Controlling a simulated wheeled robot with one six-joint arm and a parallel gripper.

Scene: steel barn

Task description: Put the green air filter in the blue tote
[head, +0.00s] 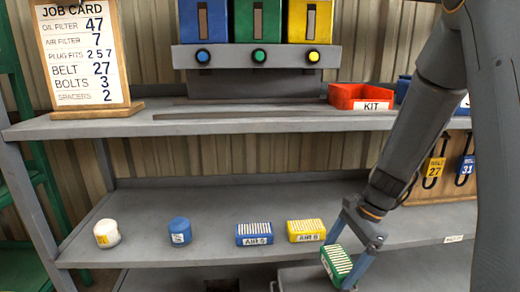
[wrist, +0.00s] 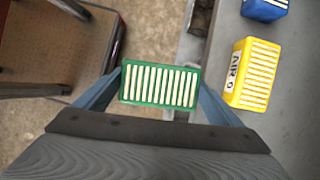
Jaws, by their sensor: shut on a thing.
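The green air filter (head: 336,262) has a white pleated face and is held in my gripper (head: 345,258). In the wrist view the filter (wrist: 160,87) sits between the two blue-grey fingers of my gripper (wrist: 161,92), which touch its ends. It hangs in front of the lower shelf's front edge, with floor beneath it in the wrist view. A blue container (head: 403,84) shows on the upper shelf at the right, mostly hidden by my arm. I cannot tell whether it is the blue tote.
A yellow filter (head: 306,230) and a blue filter (head: 254,233) stand on the lower shelf (head: 140,212), left of my gripper, with a blue can (head: 180,231) and a white can (head: 106,233). A red KIT bin (head: 360,96) is on the upper shelf. A brown-topped piece (wrist: 60,45) shows in the wrist view.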

